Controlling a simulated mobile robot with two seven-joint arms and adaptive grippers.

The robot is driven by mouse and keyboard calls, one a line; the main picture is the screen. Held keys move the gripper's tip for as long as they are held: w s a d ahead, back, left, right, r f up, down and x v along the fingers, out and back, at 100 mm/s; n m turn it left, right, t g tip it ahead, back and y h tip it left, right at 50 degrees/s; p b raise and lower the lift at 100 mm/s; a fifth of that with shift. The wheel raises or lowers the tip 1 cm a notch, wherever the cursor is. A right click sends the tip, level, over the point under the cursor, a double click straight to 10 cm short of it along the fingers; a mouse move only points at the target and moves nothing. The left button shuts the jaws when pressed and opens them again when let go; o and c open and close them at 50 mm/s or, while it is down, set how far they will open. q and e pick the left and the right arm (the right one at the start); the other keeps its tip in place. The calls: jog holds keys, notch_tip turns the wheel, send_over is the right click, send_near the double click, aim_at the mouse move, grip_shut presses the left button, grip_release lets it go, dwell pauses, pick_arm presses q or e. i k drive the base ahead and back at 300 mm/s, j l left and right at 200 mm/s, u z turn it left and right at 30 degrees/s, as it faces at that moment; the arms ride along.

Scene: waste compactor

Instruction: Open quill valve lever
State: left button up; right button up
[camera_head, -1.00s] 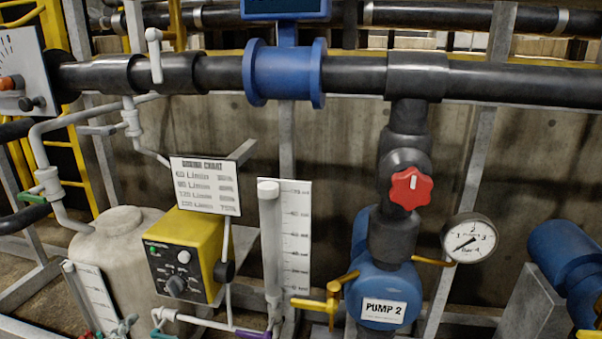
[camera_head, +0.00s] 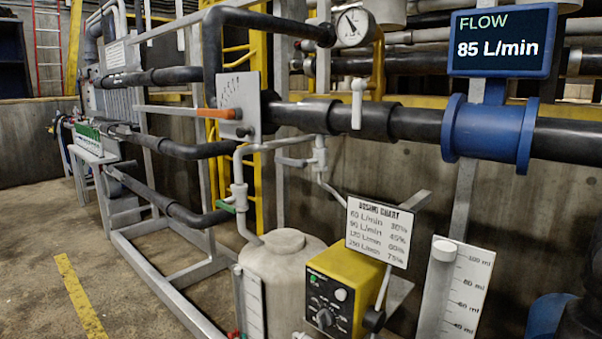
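No part carries a readable quill valve label, so I cannot tell for certain which lever is meant. A white lever (camera_head: 358,103) hangs down across the black main pipe (camera_head: 407,124), left of the blue flow meter. White tubing (camera_head: 319,153) rises to the pipe just left of it. A small green lever (camera_head: 225,206) sits on the white piping above the beige tank (camera_head: 283,265). A long lever with an orange part (camera_head: 216,113) points left from a plate with a scale (camera_head: 238,95). Neither of my grippers is in view.
The blue flow meter (camera_head: 490,130) has a display (camera_head: 502,40) reading 85 L/min. A yellow dosing pump (camera_head: 345,290) and a dosing chart (camera_head: 379,232) stand below. A grey frame (camera_head: 165,290) edges the equipment; the floor (camera_head: 40,240) at left is clear.

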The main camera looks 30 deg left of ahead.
aim_at(302, 164)
jog(key=u, duration=1)
jog(key=j+z, duration=0.15)
jog(key=j, duration=0.25)
